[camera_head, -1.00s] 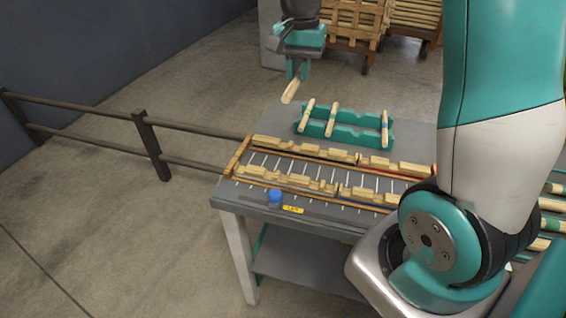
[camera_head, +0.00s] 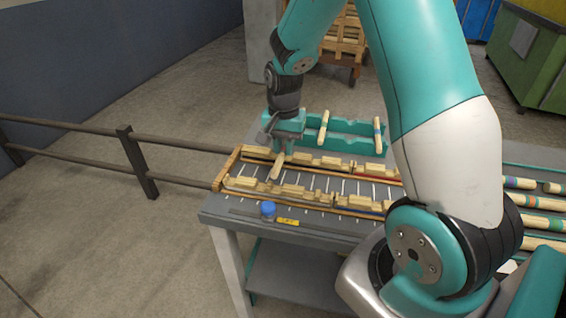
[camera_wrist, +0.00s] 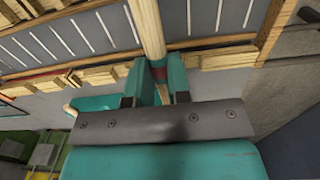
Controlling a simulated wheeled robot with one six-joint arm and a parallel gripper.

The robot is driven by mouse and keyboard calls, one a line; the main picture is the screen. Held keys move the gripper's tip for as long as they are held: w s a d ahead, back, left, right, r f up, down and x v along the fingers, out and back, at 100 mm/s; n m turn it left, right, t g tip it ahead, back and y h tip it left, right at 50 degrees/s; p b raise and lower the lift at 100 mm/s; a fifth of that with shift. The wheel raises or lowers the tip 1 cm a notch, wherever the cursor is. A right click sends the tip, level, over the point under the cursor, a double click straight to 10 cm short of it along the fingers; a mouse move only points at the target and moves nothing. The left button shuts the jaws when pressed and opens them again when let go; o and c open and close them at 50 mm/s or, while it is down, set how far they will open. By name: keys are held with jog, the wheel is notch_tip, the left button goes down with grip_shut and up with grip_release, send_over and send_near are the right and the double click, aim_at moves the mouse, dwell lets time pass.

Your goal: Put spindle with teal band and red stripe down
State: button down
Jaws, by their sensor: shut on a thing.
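My gripper (camera_head: 283,150) is shut on a pale wooden spindle (camera_head: 276,168), over the left part of the slotted fixture (camera_head: 312,182) on the grey table. In the wrist view my gripper (camera_wrist: 154,85) holds the spindle (camera_wrist: 147,28) between its two teal fingers, and the spindle extends away over the fixture's white lines. Notched wooden rails (camera_head: 326,162) run along both sides of the fixture. I cannot tell whether the spindle touches the rails.
A teal rack (camera_head: 346,125) with spindles stands behind the fixture. A blue knob (camera_head: 268,209) and a yellow label (camera_head: 288,221) are at the table's front. More banded spindles (camera_head: 543,222) lie at right. A railing (camera_head: 130,160) stands left of the table.

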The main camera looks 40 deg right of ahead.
aim_at(282, 150)
jog(key=shift+f, duration=2.75)
jog(key=shift+f, duration=0.2)
jog(key=c, duration=1.1)
grip_release()
jog(key=r, duration=0.8)
jog(key=a+r, duration=0.1)
jog(key=r, duration=0.3)
jog(key=shift+s+r+b, duration=0.1)
jog(key=shift+r+b, duration=0.2)
jog(key=shift+r, duration=0.1)
jog(key=s+a+r+n+y, duration=0.1)
jog(key=s+a+r+n, duration=0.2)
jog(key=s+a+n, duration=0.3)
jog(key=s+a+r+n+y, duration=0.1)
jog(key=s+a+r+n, duration=0.1)
jog(key=s+a+n, duration=0.3)
jog(key=s+a+r+n+y, duration=0.2)
jog(key=s+a+n, duration=0.4)
jog(key=s+a, duration=0.4)
jog(key=shift+s+a+r+n, duration=0.15)
jog(key=shift+s+a+r, duration=0.1)
jog(key=shift+r, duration=0.2)
jog(key=shift+s+a+r+n, duration=0.15)
jog(key=shift+s+r, duration=0.1)
jog(key=shift+r, duration=0.15)
